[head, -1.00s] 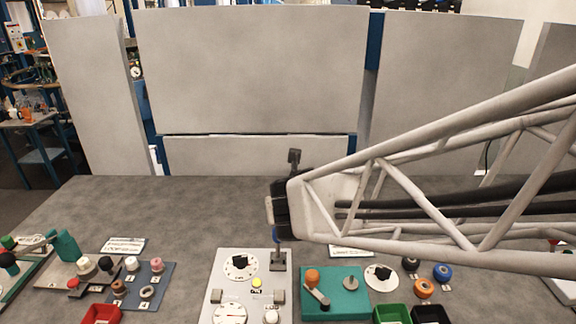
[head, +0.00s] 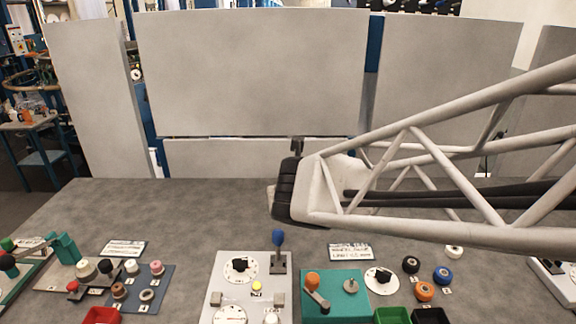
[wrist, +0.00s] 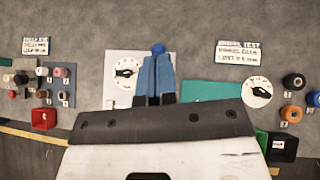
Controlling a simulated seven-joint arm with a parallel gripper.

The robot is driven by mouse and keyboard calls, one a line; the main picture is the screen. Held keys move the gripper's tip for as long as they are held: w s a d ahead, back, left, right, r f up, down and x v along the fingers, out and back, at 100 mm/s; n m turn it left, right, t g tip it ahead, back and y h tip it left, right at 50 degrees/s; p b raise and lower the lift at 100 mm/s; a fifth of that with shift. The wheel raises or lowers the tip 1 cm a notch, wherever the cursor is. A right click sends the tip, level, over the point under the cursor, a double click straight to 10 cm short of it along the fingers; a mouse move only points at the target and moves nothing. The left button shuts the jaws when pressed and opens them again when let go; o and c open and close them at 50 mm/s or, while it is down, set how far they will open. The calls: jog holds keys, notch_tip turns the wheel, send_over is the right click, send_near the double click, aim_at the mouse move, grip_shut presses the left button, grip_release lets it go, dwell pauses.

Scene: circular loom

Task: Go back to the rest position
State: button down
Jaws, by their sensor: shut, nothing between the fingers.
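My gripper (wrist: 157,76) shows in the wrist view as two blue fingers side by side, shut and empty. In the head view the dark wrist end (head: 285,190) of my arm hangs over the grey table, behind the grey control panel; the fingers are hidden there. A blue-knobbed lever (head: 279,239) stands upright at the panel's top right corner. In the wrist view its blue knob (wrist: 158,48) shows just beyond the fingertips. In the head view the knob and my gripper are apart.
The grey panel (head: 222,285) carries dials and buttons. A teal board (head: 345,302) with an orange-knobbed crank is at its right. Rollers (head: 425,290) and bins (head: 430,315) lie further right. The table's back (head: 180,205) is clear before grey partitions.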

jog(key=s+d+m+g+h, duration=0.1)
jog(key=s+d+m+h, duration=0.15)
jog(key=d+m, duration=0.55)
jog(key=s+d+m+g+h, duration=0.15)
jog(key=s+d+m, duration=0.35)
jog(key=m, duration=0.6)
jog(key=s+d+f+m+g+y, duration=0.1)
jog(key=s+d+m+g, duration=0.1)
jog(key=s+m, duration=0.4)
jog(key=s+d+f+m+g+y, duration=0.1)
jog(key=s+d+m+g, duration=0.2)
jog(key=m, duration=1)
jog(key=shift+s+m, duration=0.3)
jog(key=shift+s, duration=1.1)
jog(key=shift+d, duration=0.1)
